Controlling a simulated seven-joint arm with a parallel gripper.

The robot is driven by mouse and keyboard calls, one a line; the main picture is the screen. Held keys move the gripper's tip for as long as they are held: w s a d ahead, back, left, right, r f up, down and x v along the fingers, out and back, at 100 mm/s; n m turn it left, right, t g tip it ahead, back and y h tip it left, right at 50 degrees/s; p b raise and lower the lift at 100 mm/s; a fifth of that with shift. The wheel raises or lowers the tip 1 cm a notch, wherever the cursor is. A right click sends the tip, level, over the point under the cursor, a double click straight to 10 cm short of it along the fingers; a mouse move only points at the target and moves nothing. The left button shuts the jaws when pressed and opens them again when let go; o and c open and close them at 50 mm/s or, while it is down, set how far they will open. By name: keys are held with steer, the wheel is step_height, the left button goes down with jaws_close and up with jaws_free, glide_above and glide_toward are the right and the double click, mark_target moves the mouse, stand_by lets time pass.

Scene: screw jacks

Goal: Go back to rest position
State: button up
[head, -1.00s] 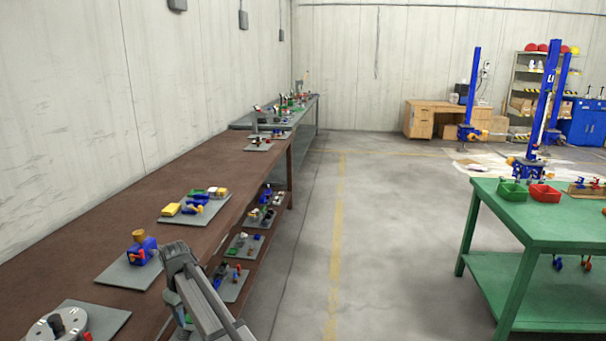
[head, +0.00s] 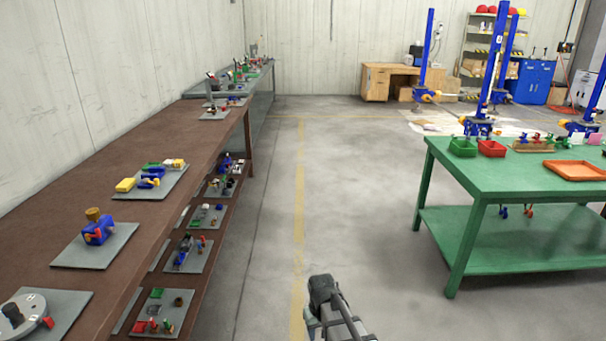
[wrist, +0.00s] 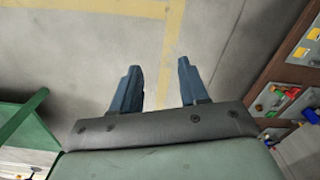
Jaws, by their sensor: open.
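My gripper (wrist: 157,85) shows in the wrist view with its two blue-grey fingers apart and nothing between them. Below the fingers is the bare grey floor with a yellow line. In the head view a grey part of my arm (head: 335,312) shows at the bottom, right of the yellow floor line, in the aisle between the brown bench and the green table. The fingers are not visible in the head view.
The long brown bench (head: 150,224) on the left holds grey plates with screw jack parts, with more on its lower shelf. The green table (head: 500,177) on the right carries a green bin (head: 462,147), a red bin (head: 491,148) and an orange tray (head: 575,171). The aisle floor between is clear.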

steer(key=s+d+f+m, duration=0.3)
steer(key=s+d, duration=0.5)
steer(key=d, duration=0.4)
steer(key=s+f+g, duration=0.3)
steer(key=s+f, duration=0.7)
steer(key=s, duration=0.5)
steer(key=s+f+g, duration=0.3)
steer(key=s+f, duration=0.7)
steer(key=s, duration=0.4)
steer(key=shift+s+f+g, duration=0.35)
steer(key=shift+f+g, duration=0.05)
steer(key=shift+w, duration=0.1)
steer(key=shift+c, duration=0.2)
